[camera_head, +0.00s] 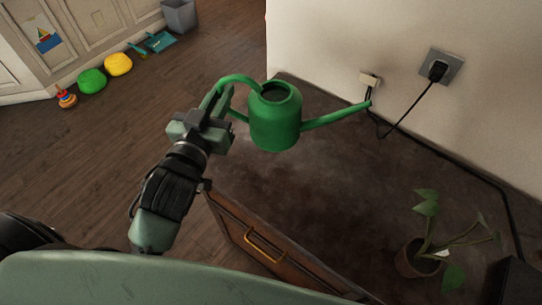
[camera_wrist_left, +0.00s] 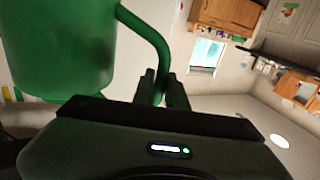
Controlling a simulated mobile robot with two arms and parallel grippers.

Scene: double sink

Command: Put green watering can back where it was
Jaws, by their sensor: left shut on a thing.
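The green watering can (camera_head: 274,124) is upright over the left end of the dark cabinet top (camera_head: 290,190), with its spout pointing right toward the wall. Whether its base touches the top or hangs above it, I cannot tell. My left gripper (camera_head: 219,106) is shut on the can's handle, at the can's left side. In the left wrist view the can (camera_wrist_left: 60,45) fills the upper left, and its handle runs down between the fingers of my left gripper (camera_wrist_left: 165,90). My right gripper does not show.
A potted plant (camera_head: 416,259) stands at the right of the cabinet top. A wall socket (camera_head: 441,68) with a plugged black cable is behind. The middle of the top is clear. Green (camera_head: 92,81) and yellow (camera_head: 118,64) cushions lie on the floor far left.

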